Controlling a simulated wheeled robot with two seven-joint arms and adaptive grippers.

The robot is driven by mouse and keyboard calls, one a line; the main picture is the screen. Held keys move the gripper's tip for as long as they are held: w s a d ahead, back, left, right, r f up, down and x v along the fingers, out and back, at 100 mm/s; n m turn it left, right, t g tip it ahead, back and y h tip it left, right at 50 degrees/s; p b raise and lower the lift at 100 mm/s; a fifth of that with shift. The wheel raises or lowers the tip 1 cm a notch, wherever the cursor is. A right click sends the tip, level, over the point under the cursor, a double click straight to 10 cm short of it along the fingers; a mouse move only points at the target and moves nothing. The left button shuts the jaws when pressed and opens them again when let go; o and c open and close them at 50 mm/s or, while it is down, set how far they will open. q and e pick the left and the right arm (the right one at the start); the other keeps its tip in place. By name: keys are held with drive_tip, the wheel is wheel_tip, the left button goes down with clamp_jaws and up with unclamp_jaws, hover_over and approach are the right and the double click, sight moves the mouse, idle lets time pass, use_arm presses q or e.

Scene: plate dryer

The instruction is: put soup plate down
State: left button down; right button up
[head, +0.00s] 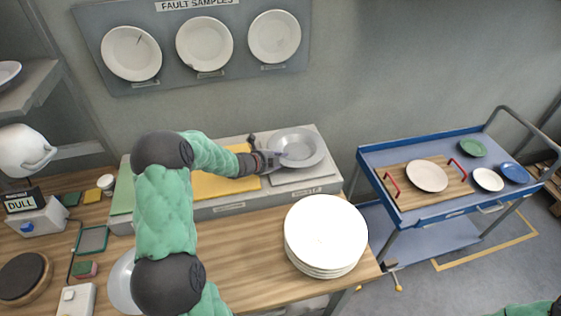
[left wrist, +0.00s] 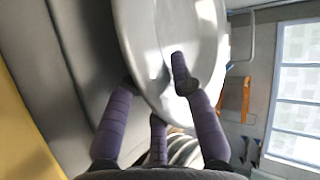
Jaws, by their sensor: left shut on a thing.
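The grey soup plate (head: 300,147) is over the grey section at the right end of the long raised board at the wall. My left gripper (head: 272,160) is shut on its left rim. In the left wrist view the plate (left wrist: 185,30) looks pale and fills the upper middle, with the dark fingers of the left gripper (left wrist: 155,90) on both sides of its rim. I cannot tell whether its underside touches the grey pad (head: 305,178). My right gripper is not in view; only a bit of green sleeve shows at the lower right.
A stack of white plates (head: 326,232) stands on the wooden counter in front of the board. A yellow pad (head: 225,184) lies left of the gripper. A blue cart (head: 405,150) with several plates stands to the right. Sample plates hang on the wall above.

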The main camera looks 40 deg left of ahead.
use_arm(q)
drive_tip(key=shift+r, duration=0.1)
drive_tip(key=c, duration=1.1)
unclamp_jaws()
drive_tip(key=shift+o, duration=0.2)
drive_tip(key=shift+s, duration=0.1)
drive_tip(key=p+v, duration=0.2)
drive_tip(key=v, duration=0.9)
drive_tip(key=shift+s+a+r, duration=0.1)
drive_tip(key=shift+s, duration=0.25)
